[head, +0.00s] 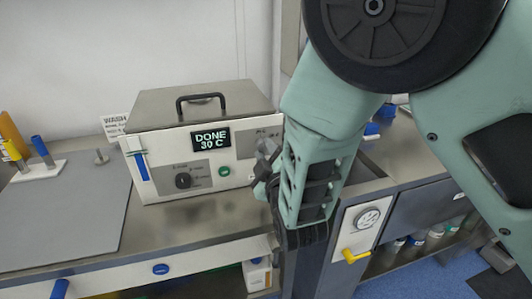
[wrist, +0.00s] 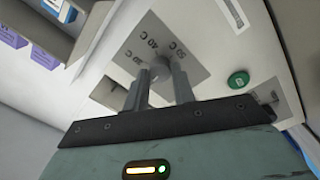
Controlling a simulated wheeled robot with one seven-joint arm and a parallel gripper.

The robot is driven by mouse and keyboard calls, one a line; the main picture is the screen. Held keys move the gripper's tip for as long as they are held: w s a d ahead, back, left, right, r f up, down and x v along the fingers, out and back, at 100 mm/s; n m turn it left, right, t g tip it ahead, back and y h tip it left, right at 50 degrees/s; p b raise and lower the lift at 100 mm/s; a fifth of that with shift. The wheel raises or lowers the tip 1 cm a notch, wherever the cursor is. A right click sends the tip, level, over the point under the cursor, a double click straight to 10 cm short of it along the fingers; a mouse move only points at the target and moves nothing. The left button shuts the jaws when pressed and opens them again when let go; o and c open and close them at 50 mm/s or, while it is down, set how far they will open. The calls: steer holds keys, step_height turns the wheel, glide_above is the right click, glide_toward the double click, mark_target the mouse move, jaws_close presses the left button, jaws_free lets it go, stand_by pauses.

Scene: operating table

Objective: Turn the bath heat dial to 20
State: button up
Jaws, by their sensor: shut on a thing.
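The bath (head: 165,145) is a white-fronted metal box on the counter. Its screen (head: 210,139) reads "DONE 30 C". In the wrist view, the grey heat plate (wrist: 185,35) carries temperature marks; 40 C and 50 C look legible, the third is less clear. The heat dial (wrist: 160,70) sits on it between the two fingers of my gripper (wrist: 158,78), which is shut on it. In the head view, my gripper (head: 265,168) is at the right of the bath's front and hides this dial. The dial's pointer cannot be made out.
A second dial (head: 183,180) on its own plate and a green button (head: 224,171) lie left of my gripper. A black handle (head: 201,98) tops the lid. A blue lever (head: 142,166) is at the left edge. The grey mat (head: 65,215) is bare in front.

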stand_by(0.4)
steer(key=o, duration=1)
steer(key=shift+s, duration=0.15)
steer(key=shift+p+v, duration=2.85)
steer(key=shift+v, duration=5.75)
steer(key=shift+f, duration=0.1)
